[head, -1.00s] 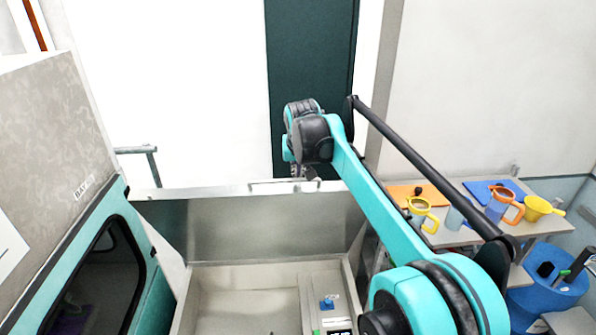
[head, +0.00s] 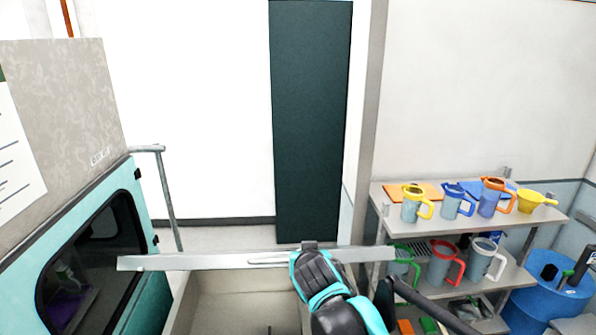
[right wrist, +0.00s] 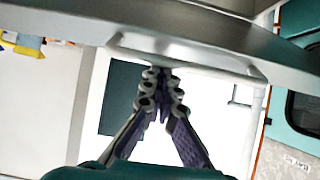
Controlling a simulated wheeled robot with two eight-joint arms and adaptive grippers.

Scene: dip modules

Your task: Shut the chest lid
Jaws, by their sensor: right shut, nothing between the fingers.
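The chest (head: 183,305) stands in front of me, its pale interior open to view in the lower middle of the head view. Its metal lid (head: 190,261) is tilted partway and shows almost edge-on as a thin strip. A bar handle (head: 268,262) runs along the lid's edge; it also shows in the right wrist view (right wrist: 215,62). My right gripper (right wrist: 162,75) is shut and empty, its fingertips at the handle and lid edge; I cannot tell whether they touch. In the head view my right wrist covers part of the lid. My left gripper is out of view.
At right, a shelf table (head: 462,218) holds several jugs and a yellow scoop (head: 535,200). A blue bin (head: 545,290) stands beside it. At left is a teal-framed cabinet (head: 148,215) with a dark window, close to the lid's left end.

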